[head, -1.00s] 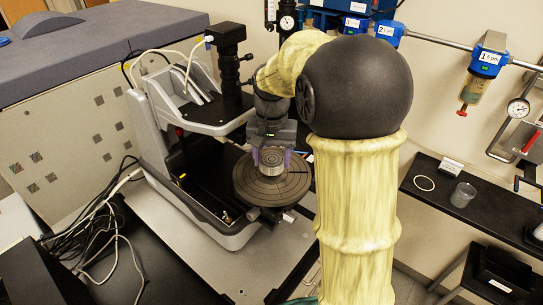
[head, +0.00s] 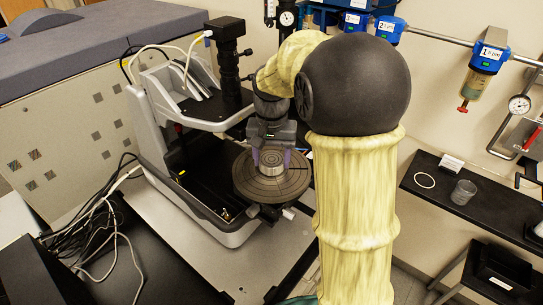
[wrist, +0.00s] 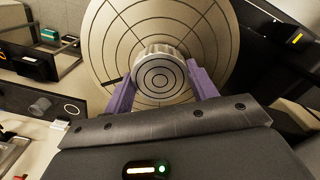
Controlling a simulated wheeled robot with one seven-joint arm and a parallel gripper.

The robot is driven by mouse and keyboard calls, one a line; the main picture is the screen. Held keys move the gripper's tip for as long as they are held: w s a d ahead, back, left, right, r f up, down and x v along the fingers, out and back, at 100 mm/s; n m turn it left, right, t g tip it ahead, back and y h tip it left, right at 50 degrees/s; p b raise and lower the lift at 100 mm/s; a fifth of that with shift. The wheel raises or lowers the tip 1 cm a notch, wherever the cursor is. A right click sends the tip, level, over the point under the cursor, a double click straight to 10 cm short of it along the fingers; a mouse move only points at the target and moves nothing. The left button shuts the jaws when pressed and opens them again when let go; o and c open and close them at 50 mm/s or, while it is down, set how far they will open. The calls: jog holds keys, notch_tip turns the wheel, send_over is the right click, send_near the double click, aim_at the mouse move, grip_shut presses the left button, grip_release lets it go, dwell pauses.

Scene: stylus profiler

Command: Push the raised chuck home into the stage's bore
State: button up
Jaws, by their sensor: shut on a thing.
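The raised chuck (head: 271,160) is a small silvery cylinder with concentric rings on its top face. In the wrist view the chuck (wrist: 159,76) has a ribbed side and still stands proud of the round stage (wrist: 112,45). The stage is a wide disc with ring and spoke lines, and shows in the head view too (head: 295,183). My gripper (head: 271,157) points down over the stage, with its two purple fingers on opposite sides of the chuck, shut on it. The fingers also show in the wrist view (wrist: 158,80). The bore is hidden under the chuck.
The profiler's grey frame (head: 158,115) and black optics column (head: 228,70) stand close left of my gripper. Loose cables (head: 95,215) lie at far left.

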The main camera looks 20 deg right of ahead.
aim_at(271, 159)
jog(key=shift+f, duration=0.35)
dwell(0.3)
jog(key=o, duration=1.5)
jog(key=shift+c, duration=0.2)
jog(key=shift+r, duration=0.1)
jog(key=shift+c, duration=0.4)
notch_tip(271, 159, up, 7)
jog(key=p, duration=0.6)
notch_tip(271, 159, up, 17)
jog(key=b, duration=0.3)
jog(key=shift+r+b, duration=0.15)
jog(key=shift+b, duration=0.15)
